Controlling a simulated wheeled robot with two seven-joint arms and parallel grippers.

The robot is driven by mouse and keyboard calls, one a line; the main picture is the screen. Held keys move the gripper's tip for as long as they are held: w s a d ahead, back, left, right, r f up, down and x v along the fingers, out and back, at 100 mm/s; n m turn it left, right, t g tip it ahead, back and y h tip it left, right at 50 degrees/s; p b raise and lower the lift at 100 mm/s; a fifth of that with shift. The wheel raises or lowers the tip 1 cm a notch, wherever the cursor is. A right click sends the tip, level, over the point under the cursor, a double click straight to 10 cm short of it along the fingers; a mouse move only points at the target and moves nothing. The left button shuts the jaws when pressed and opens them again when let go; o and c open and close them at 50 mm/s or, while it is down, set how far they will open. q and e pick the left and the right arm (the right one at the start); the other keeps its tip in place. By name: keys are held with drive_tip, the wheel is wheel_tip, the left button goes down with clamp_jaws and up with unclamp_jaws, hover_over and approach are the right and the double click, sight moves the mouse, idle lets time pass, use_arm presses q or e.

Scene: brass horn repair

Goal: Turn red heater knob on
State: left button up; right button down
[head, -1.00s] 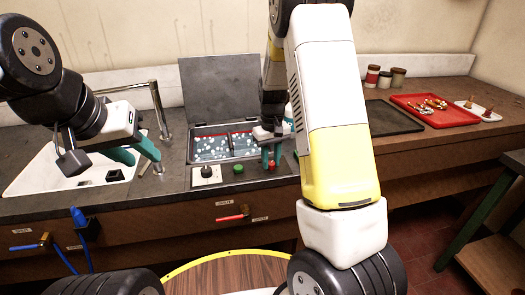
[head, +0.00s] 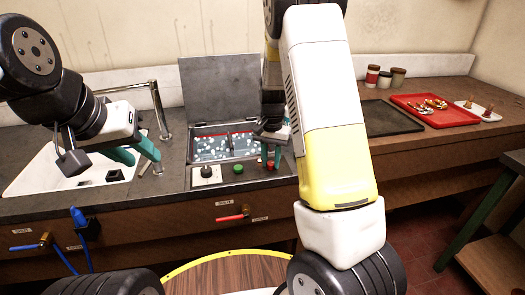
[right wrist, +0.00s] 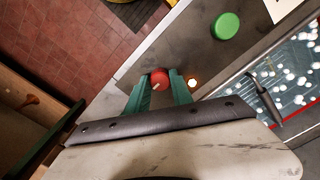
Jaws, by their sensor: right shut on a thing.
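The red heater knob (right wrist: 159,78) is round and sits on the grey panel edge in the right wrist view. My right gripper (right wrist: 160,84) has its two teal fingers shut on either side of the knob. In the head view, my right gripper (head: 269,158) reaches down to the panel's front right corner, partly covering the knob. My left gripper (head: 139,158) is open and empty over the sink's right edge.
The green button (head: 238,169) and a black dial (head: 206,171) are left of the red knob. Behind them is an open-lidded bath (head: 192,133) of bubbly liquid. A dark tray (head: 390,117) and red tray (head: 447,119) lie to the right. The sink (head: 30,178) is at left.

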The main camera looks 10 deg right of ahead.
sight(271, 162)
drive_tip(key=shift+r+m, duration=0.1)
drive_tip(key=shift+m, duration=0.2)
drive_tip(key=c, duration=1.1)
unclamp_jaws()
wheel_tip(271, 162, up, 6)
drive_tip(key=shift+r, duration=0.85)
